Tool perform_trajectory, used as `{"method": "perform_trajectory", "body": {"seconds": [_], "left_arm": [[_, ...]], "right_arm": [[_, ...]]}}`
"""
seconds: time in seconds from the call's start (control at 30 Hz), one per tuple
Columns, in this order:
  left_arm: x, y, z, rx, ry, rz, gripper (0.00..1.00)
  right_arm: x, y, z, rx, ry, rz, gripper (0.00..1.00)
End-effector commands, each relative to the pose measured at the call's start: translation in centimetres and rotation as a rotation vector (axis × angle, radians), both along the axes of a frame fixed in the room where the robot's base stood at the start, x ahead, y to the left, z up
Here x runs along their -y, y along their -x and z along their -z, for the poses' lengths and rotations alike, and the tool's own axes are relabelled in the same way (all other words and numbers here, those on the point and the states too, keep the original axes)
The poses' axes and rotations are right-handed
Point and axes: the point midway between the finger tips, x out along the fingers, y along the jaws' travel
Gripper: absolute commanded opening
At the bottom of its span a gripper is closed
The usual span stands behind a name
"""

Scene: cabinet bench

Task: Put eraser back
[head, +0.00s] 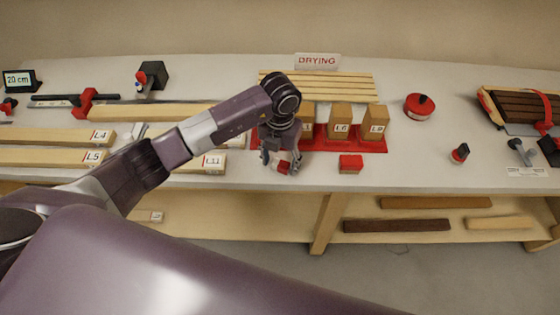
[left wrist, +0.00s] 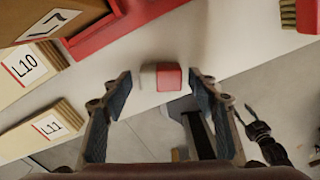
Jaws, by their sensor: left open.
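A small red-and-white block, which looks like the eraser (left wrist: 165,77), lies near the bench's front edge. In the left wrist view it sits ahead of and between my left gripper's fingertips, with a gap on each side. In the head view my left gripper (head: 281,163) is open over the front of the bench, and the eraser (head: 284,167) is partly hidden by its fingers. A dark jointed shape, likely my right gripper (left wrist: 263,135), shows at the lower right of the left wrist view. Its jaws are unclear.
A red tray (head: 372,146) with labelled wooden blocks stands just behind the gripper. Labelled boards (head: 50,156) lie left. A slatted rack (head: 335,86) with a DRYING sign stands behind. Bench is clear around the red tin (head: 419,107).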

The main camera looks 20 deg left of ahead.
Motion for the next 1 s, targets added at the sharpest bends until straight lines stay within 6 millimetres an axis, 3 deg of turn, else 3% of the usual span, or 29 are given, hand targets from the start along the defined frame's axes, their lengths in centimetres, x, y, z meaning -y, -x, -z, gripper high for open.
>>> {"method": "perform_trajectory", "body": {"seconds": [0.13, 0.23, 0.7, 1.0], "left_arm": [[0.0, 0.0, -0.5, 0.000, 0.000, 0.000, 0.54], [0.0, -0.2, -1.5, 0.006, 0.001, 0.001, 0.54], [0.0, -0.1, -10.8, 0.004, 0.000, 0.001, 0.54], [0.0, 0.0, -12.3, 0.000, 0.000, 0.000, 0.54]], "right_arm": [[-0.2, 0.0, -0.5, 0.001, -0.002, 0.001, 0.40], [-0.2, 0.0, 0.5, 0.001, -0.002, 0.001, 0.40], [-0.2, -0.1, 3.8, 0.002, -0.002, 0.001, 0.40], [-0.2, -0.1, 4.1, 0.001, -0.002, 0.001, 0.40]]}}
